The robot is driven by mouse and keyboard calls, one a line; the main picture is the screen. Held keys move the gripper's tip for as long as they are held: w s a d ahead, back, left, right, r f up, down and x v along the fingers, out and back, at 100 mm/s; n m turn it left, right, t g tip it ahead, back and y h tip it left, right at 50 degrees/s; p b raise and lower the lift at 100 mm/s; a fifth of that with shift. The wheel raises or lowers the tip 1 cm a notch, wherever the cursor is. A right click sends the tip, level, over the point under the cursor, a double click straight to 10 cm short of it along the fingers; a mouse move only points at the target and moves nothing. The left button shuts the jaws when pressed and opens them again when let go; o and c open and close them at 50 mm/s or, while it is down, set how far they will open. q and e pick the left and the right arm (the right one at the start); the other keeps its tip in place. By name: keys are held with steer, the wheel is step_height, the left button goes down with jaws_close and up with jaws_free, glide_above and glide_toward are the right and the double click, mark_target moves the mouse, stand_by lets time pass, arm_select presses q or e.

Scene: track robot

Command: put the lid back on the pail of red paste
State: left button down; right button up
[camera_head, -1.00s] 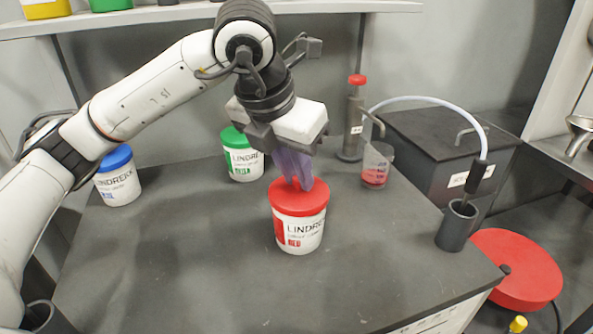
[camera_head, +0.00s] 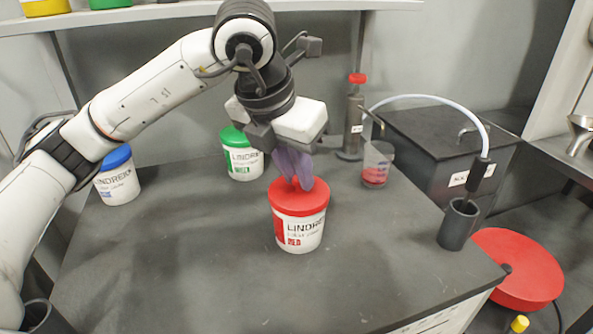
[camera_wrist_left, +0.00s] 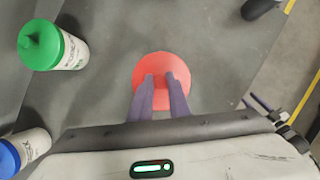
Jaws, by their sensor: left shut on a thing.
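The pail of red paste (camera_head: 300,231) is a white tub with a red label, upright on the grey worktop. The red lid (camera_head: 300,197) sits over its mouth and looks level; I cannot tell whether it is pressed down fully. My left gripper (camera_head: 295,182) points down from above, its purple fingers shut on the lid's middle, where a small red knob shows between them. In the left wrist view the lid (camera_wrist_left: 162,84) is a red disc with the fingertips (camera_wrist_left: 162,78) near its centre, and it hides the pail. My right gripper is not in view.
A green-lidded pail (camera_head: 242,160) and a blue-lidded pail (camera_head: 117,183) stand behind and left. A beaker with red contents (camera_head: 377,165), a red-capped cylinder (camera_head: 352,125) and a dark cup (camera_head: 457,226) stand right. The worktop in front is clear.

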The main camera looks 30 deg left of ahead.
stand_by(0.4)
arm_select(q)
steer(key=c, duration=1.1)
jaws_free()
steer(key=shift+r, duration=0.15)
steer(key=shift+r+p, duration=2.35)
steer(key=shift+r, duration=1)
steer(key=shift+c, duration=0.3)
jaws_close()
